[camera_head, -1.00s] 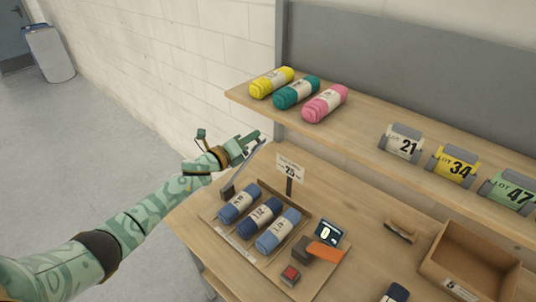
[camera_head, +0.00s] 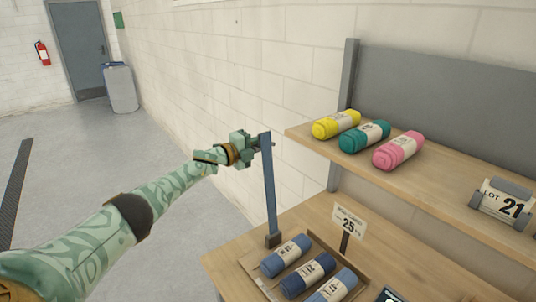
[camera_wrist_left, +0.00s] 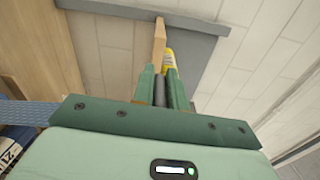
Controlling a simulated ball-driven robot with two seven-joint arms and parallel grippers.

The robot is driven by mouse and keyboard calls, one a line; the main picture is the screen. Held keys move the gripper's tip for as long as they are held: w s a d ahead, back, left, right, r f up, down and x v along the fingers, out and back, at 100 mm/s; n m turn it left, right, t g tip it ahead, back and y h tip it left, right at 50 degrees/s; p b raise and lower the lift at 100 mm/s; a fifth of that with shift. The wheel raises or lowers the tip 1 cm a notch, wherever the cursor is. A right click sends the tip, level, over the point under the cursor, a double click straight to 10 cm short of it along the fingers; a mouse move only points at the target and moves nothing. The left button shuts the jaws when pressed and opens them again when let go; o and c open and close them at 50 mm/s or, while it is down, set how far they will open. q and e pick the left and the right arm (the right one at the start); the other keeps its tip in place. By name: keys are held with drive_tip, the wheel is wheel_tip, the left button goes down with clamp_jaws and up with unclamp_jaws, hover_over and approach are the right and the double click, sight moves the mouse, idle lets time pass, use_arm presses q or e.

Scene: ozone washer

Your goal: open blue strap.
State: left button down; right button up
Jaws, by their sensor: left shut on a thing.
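The blue strap (camera_head: 270,190) stands nearly upright, rising from a dark base at the back left of the tray of rolled bundles. My left gripper (camera_head: 262,143) is at its upper end and is shut on it. In the left wrist view the strap (camera_wrist_left: 28,112) runs off to the left behind the gripper body. There the left fingers (camera_wrist_left: 161,90) are close together, with a dark grey piece between them. The exact grip on the strap is partly hidden. My right gripper is in neither view.
The tray (camera_head: 256,280) holds several blue rolls beside a sign reading 25 (camera_head: 348,222). A shelf (camera_head: 440,207) above carries yellow, teal and pink rolls (camera_head: 398,150) and a LOT 21 card (camera_head: 503,208). Open floor lies left of the table.

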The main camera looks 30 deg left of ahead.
use_arm(q)
drive_tip(key=shift+w+a+f, duration=0.1)
drive_tip(key=shift+a+f, duration=0.15)
drive_tip(key=shift+f, duration=0.05)
